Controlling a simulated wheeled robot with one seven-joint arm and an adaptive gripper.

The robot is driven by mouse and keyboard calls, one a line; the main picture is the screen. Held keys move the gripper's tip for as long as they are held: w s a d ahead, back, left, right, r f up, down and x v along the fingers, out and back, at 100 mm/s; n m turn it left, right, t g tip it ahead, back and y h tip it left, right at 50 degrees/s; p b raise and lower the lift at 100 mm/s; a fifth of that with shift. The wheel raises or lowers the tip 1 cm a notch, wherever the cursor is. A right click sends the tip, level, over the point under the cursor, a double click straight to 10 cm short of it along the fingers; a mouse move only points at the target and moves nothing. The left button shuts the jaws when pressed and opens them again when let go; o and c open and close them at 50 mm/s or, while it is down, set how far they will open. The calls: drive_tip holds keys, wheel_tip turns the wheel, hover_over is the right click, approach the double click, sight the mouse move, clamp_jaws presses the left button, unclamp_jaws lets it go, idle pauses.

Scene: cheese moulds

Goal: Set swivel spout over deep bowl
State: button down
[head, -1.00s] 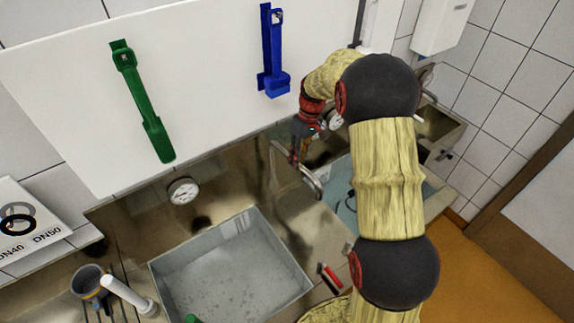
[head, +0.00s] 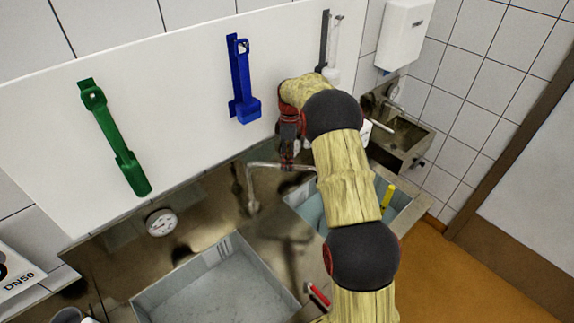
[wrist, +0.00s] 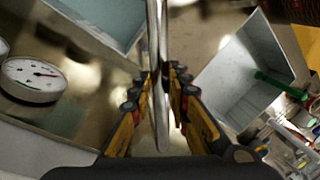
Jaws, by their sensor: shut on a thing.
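The swivel spout (head: 265,164) is a thin metal pipe that rises from the sink deck and bends to the right. My gripper (head: 290,155) is shut on its horizontal part; in the wrist view the jaws (wrist: 160,85) close on both sides of the pipe (wrist: 155,35). There are two bowls. The left bowl (head: 150,310) is a large grey basin. The right bowl (head: 400,208) has a bluish inside and is partly hidden by my arm. The spout reaches toward the right bowl; its tip is hard to make out beside my arm. I cannot tell which bowl is deeper.
A dial gauge (head: 162,222) is on the metal back panel. A green tool (head: 115,140) and a blue tool (head: 241,80) hang on the white board. A red-handled object (head: 317,294) lies near the left bowl. A yellow object (head: 388,195) stands at the right bowl. A small sink (head: 410,135) is farther right.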

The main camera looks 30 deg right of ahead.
drive_tip(key=shift+w, duration=0.2)
drive_tip(key=c, duration=1.7)
unclamp_jaws()
wheel_tip(320, 180, up, 10)
